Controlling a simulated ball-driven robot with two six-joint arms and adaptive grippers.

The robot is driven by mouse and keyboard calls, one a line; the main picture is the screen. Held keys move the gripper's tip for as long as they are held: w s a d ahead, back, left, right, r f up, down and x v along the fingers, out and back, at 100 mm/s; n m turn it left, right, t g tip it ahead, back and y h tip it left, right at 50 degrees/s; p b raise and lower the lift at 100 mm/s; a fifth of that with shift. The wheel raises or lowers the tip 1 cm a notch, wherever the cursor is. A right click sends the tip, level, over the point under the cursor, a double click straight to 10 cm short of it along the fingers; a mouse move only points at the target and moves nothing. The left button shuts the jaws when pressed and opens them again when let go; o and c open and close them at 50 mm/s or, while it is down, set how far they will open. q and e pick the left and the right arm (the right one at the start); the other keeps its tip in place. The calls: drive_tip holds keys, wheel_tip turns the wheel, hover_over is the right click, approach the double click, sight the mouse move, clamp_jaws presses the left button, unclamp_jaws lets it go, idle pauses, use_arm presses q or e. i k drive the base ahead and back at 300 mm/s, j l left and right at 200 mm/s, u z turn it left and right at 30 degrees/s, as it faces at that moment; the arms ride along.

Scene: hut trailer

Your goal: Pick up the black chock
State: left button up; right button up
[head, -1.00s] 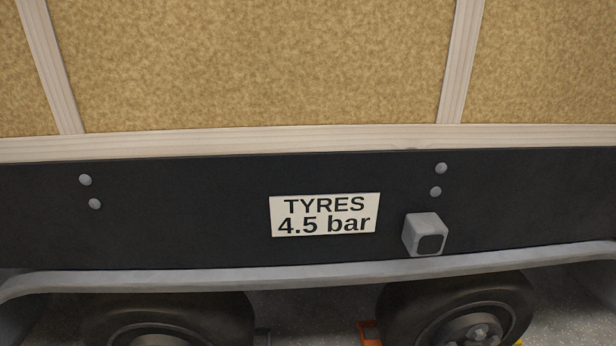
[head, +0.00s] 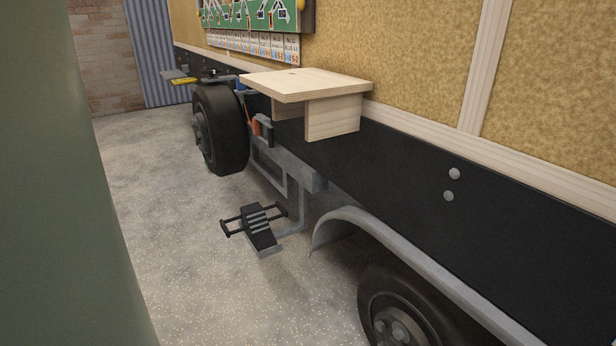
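A black ridged wedge (head: 258,230), which looks like the black chock, is low beside the trailer in the head view, left of the near wheel. Thin dark bars stick out on both sides of it. It is at a grey bracket (head: 297,212) under the trailer; I cannot tell whether it rests on the bracket or on the floor. Neither of my grippers is in view.
The trailer's dark side rail (head: 400,165) runs along the right, with a near wheel (head: 400,310) and a far wheel (head: 220,130). A wooden shelf (head: 305,85) juts out above the wedge. A green upright surface (head: 70,200) blocks the left. The speckled floor (head: 180,240) between is clear.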

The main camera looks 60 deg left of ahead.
sight(255, 221)
drive_tip(key=u, duration=2.25)
drive_tip(key=z, duration=0.75)
drive_tip(key=i+j+z, duration=0.15)
drive_tip(key=j+z, duration=0.6)
drive_tip(key=j, duration=0.15)
drive_tip(key=j+z, duration=0.4)
drive_tip(key=j, duration=0.15)
drive_tip(key=i, duration=0.05)
